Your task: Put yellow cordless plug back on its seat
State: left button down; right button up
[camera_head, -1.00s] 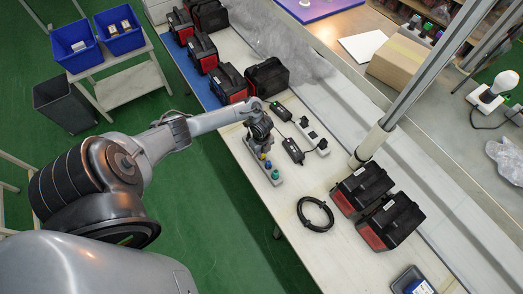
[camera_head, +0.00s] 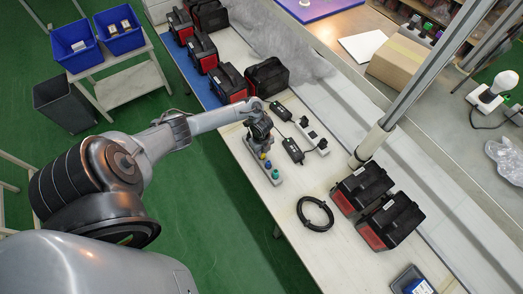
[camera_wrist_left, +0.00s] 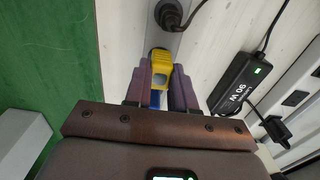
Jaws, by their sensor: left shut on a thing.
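My left gripper (camera_wrist_left: 160,87) is shut on the yellow cordless plug (camera_wrist_left: 159,67) in the left wrist view, with a finger on either side of it. The plug is over the grey power strip (camera_wrist_left: 163,38), its lower part hidden by the gripper, so I cannot tell if it is seated. In the head view my left gripper (camera_head: 261,140) is above the near end of the strip (camera_head: 277,182). A blue plug (camera_head: 268,165) and a green plug (camera_head: 275,174) stand on the strip. My right gripper is not in view.
A black plug with a cable (camera_wrist_left: 170,14) is on the strip just beyond the yellow one. A black power adapter (camera_wrist_left: 239,85) lies to the right. A coiled black cable (camera_head: 315,213) and toolboxes (camera_head: 390,220) are on the table.

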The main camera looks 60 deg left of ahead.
pick_arm(q)
jog(key=shift+f, duration=0.1)
dwell(0.3)
jog(key=c, duration=0.9)
grip_release()
jog(key=shift+o, duration=0.2)
